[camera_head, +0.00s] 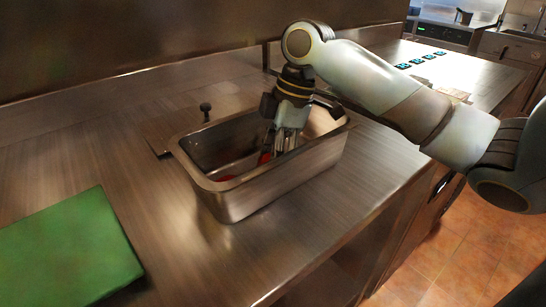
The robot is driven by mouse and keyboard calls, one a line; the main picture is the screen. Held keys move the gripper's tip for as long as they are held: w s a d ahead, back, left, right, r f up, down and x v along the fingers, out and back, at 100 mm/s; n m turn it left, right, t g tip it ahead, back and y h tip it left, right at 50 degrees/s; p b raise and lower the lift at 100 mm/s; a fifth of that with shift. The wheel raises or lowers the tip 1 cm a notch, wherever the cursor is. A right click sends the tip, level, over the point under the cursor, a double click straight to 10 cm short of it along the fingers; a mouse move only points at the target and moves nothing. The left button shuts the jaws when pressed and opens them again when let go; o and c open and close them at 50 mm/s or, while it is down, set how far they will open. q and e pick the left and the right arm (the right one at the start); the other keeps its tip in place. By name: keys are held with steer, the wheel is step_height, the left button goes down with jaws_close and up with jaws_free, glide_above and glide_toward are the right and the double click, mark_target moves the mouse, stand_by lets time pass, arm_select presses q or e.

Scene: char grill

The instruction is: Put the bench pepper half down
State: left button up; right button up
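My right gripper (279,144) reaches down from the right side into a deep rectangular steel pan (262,192) on the counter. Its fingers are below the pan's rim. A red piece (265,158), perhaps a pepper half, shows at the left side of the fingers, partly hidden by them. I cannot tell whether the fingers hold it or are only beside it. Another red piece (227,178) lies low in the pan near its front left wall, mostly hidden by the rim. My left gripper is out of view.
A green cutting board (65,250) lies at the front left of the steel counter (130,190). A flat metal lid with a dark knob (205,108) is behind the pan. Several small dark blue items (415,62) sit at the far right. Counter between board and pan is clear.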

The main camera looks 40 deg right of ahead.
steer(key=o, duration=0.9)
steer(key=shift+f, duration=0.1)
steer(key=shift+c, duration=0.2)
steer(key=p+v, duration=0.1)
steer(key=v, duration=1.1)
steer(key=shift+s, duration=0.15)
